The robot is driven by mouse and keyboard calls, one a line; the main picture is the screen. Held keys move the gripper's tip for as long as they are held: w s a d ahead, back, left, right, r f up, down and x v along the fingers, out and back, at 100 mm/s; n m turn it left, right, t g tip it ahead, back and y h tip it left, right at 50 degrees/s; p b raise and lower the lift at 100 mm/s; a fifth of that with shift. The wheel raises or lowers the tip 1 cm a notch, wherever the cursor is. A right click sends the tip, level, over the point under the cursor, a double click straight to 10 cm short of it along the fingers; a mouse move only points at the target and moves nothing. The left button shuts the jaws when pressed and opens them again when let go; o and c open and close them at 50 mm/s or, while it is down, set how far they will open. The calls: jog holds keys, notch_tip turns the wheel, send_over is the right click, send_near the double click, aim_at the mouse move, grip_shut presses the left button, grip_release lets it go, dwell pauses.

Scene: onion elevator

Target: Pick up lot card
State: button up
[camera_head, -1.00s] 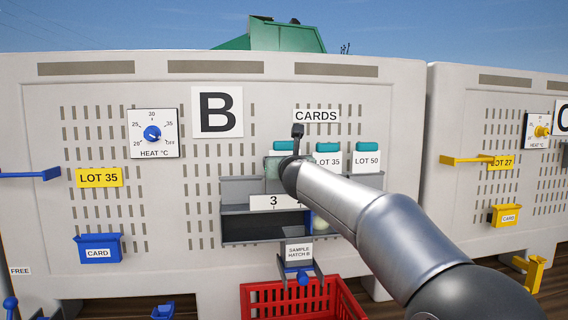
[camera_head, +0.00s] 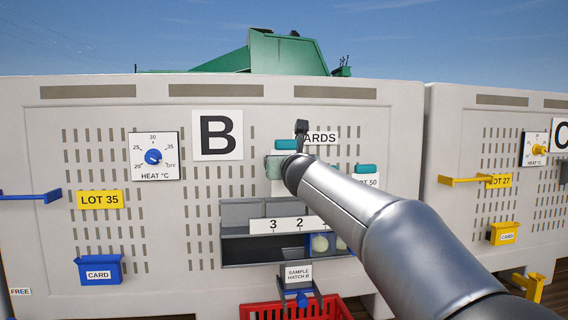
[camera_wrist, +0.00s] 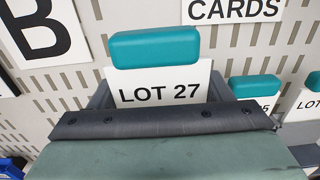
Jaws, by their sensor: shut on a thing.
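The LOT 27 card (camera_wrist: 160,78) is white with a teal top grip and fills the middle of the wrist view. My gripper (camera_wrist: 165,122), with a dark bar and a green body, is shut on it and hides its lower part. In the head view the card's teal top (camera_head: 286,144) shows above my gripper (camera_head: 275,166), higher than the LOT 50 card (camera_head: 366,180). The LOT 35 card's teal top (camera_wrist: 254,87) is to the right in the wrist view. My arm hides most of that card in the head view.
Grey card pockets (camera_head: 240,213) are below, above a numbered bin (camera_head: 240,250) and a red crate (camera_head: 262,311). A blue CARD holder (camera_head: 99,270) and yellow LOT 35 sign (camera_head: 100,199) are left on panel B. A yellow CARD holder (camera_head: 503,234) is on the right panel.

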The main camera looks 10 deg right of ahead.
jog(key=s+f+b, duration=0.3)
jog(key=s+b, duration=0.1)
jog(key=s, duration=1.1)
jog(key=shift+s, duration=0.3)
jog(key=shift+d+r, duration=0.1)
jog(key=w+r+p, duration=0.1)
jog(key=p, duration=0.1)
jog(key=r+p, duration=0.1)
jog(key=p, duration=0.1)
jog(key=shift+w+r, duration=0.35)
jog(key=shift+w, duration=0.05)
jog(key=shift+a, duration=0.2)
